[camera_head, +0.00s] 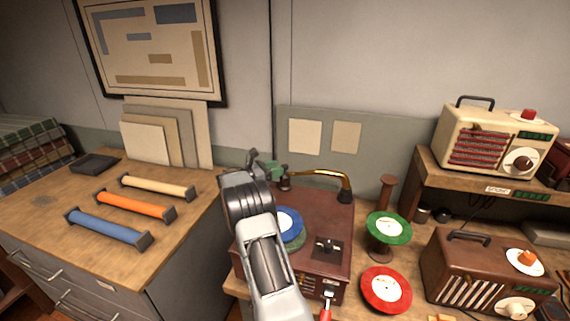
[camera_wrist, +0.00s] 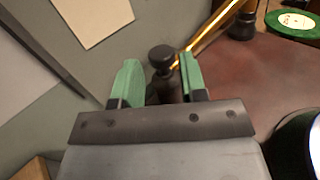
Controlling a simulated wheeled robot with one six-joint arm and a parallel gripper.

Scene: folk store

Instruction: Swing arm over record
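The brown record player (camera_head: 338,225) stands on the wooden counter. A blue record (camera_head: 290,221) with a white label lies on its turntable, partly hidden by my arm. The brass tone arm (camera_head: 322,172) runs along the back of the deck, clear of the record, with a dark round piece at its right end. It also shows in the wrist view (camera_wrist: 213,27). My gripper (camera_head: 274,172) is at the arm's left end. In the wrist view my gripper's green fingers (camera_wrist: 161,84) stand apart on either side of a dark knobbed post (camera_wrist: 162,62). I cannot tell whether either finger touches it.
A green record (camera_head: 389,228) sits on a stand to the right, and a red record (camera_head: 386,289) lies in front. Radios (camera_head: 488,272) fill the right side. A drawer cabinet (camera_head: 60,212) with coloured handles on top stands left. The wall is close behind.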

